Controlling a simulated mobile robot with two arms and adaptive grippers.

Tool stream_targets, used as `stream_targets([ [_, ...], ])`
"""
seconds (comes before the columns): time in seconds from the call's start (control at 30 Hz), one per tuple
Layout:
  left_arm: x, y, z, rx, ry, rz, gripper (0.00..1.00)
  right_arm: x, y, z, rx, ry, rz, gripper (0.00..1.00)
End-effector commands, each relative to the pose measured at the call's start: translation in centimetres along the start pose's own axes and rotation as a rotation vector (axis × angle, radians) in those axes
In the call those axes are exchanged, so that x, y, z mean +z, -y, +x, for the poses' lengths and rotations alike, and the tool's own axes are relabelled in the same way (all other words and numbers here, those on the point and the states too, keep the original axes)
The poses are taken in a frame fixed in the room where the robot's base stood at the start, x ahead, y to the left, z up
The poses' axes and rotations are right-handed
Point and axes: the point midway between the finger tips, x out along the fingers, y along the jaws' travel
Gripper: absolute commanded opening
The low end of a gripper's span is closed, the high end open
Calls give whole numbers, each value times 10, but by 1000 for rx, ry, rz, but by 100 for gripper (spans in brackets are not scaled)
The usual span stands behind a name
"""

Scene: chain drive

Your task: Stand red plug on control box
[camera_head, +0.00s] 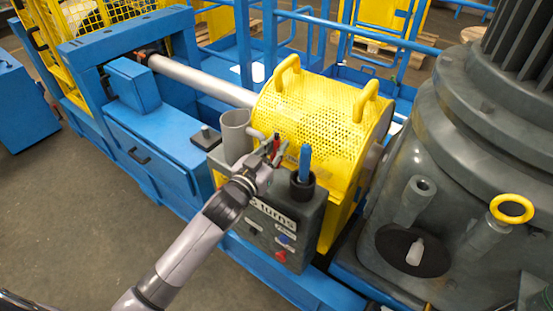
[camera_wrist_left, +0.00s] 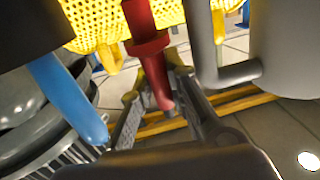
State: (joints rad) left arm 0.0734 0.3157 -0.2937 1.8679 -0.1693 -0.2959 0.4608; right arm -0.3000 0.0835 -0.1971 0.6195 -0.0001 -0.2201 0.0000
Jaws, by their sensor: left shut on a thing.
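The red plug (camera_wrist_left: 148,40) runs between the fingers of my left gripper (camera_wrist_left: 157,90) in the left wrist view, its narrow end pointing down between them. My left gripper is shut on it. In the head view my left gripper (camera_head: 268,160) is above the grey control box (camera_head: 285,222), near its top left part, and a small bit of the red plug (camera_head: 276,144) shows at its fingertips. The control box top is partly hidden by the gripper. My right gripper is not in view.
A blue stick-like thing (camera_head: 304,160) stands in a dark cup (camera_head: 301,187) on the box, right of my gripper. A grey mug (camera_head: 235,136) stands close on the left. A yellow perforated guard (camera_head: 325,125) rises behind. A large grey machine (camera_head: 450,180) stands at right.

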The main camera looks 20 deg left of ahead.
Motion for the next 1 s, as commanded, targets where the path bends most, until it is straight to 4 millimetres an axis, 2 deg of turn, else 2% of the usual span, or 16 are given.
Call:
stream_targets([
  [0.2, 32, 0, 0, -2, 5, -2, 0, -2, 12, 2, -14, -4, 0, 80],
  [0.3, 41, -1, 0, -1, 2, -2, 0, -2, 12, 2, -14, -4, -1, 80],
  [0.7, 47, -2, 0, 0, 1, 0, 0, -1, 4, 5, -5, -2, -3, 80],
  [0.73, 46, -1, 0, 0, 1, 0, 17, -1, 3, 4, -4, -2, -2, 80],
  [0.83, 46, -1, 0, 0, 2, 0, 23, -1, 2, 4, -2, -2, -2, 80],
  [1.0, 46, -1, 0, 0, 2, 0, 23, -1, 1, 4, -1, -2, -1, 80],
])
